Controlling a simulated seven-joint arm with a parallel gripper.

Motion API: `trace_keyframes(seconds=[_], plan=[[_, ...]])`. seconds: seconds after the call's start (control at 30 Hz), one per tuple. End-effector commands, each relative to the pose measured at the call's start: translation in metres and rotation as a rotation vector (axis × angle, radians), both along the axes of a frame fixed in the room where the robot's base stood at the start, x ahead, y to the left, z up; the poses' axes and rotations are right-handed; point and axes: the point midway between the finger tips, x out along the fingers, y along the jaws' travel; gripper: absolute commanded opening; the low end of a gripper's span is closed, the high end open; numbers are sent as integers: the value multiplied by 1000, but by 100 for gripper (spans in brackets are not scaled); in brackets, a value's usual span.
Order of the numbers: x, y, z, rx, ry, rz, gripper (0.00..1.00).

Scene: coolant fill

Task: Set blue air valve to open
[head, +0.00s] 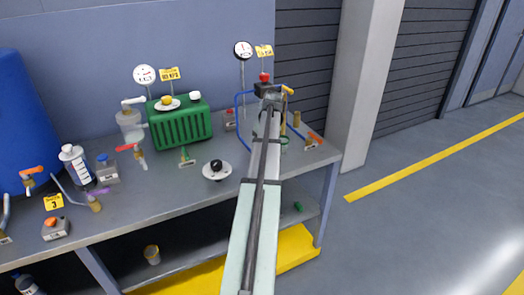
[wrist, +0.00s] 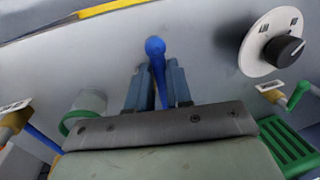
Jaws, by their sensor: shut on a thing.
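In the wrist view a blue lever with a round end (wrist: 155,48) stands between the two fingers of my gripper (wrist: 158,78). The fingers are closed on its shaft, and the round end shows beyond the fingertips. This looks like the handle of the blue air valve; the valve body and any open or closed marks are hidden. In the head view my gripper (head: 268,104) is over the right end of the bench, and my arm hides the blue lever there.
On the bench (head: 150,204) stand a green ribbed tank (head: 180,129) and a dial with a black knob (head: 216,169), which also shows in the wrist view (wrist: 285,47). Blue tubing (head: 238,108) and a red-topped device (head: 265,78) are close to my gripper. Orange-handled valves stand at the left.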

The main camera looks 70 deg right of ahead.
Motion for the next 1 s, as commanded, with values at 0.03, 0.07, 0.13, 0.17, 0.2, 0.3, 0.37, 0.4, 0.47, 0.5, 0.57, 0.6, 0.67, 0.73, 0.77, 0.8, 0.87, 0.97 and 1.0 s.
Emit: trace_keyframes(seconds=[0.03,0.07,0.13,0.17,0.2,0.3,0.37,0.4,0.47,0.5,0.57,0.6,0.67,0.73,0.77,0.8,0.87,0.97,1.0], plan=[[0,0,0,0,0,7,0],[0,0,0,0,0,9,0],[0,0,-1,-1,-1,14,0],[0,-1,0,0,0,15,0],[0,-1,-1,-1,1,15,0],[0,-1,-1,-1,1,16,0],[0,-1,-1,-1,1,15,0],[0,-1,-1,-1,1,15,0],[0,-1,-1,-1,1,15,0],[0,-1,-1,-1,1,15,23],[-1,-1,0,-1,1,14,28],[-1,-1,0,-1,1,14,32],[0,-1,0,-1,1,14,38],[0,-1,0,0,1,13,45],[0,-1,0,0,1,13,45],[0,-1,0,0,1,13,45],[0,0,0,-1,0,13,45],[0,-1,0,-1,0,13,45],[0,-1,1,-1,0,12,45]])
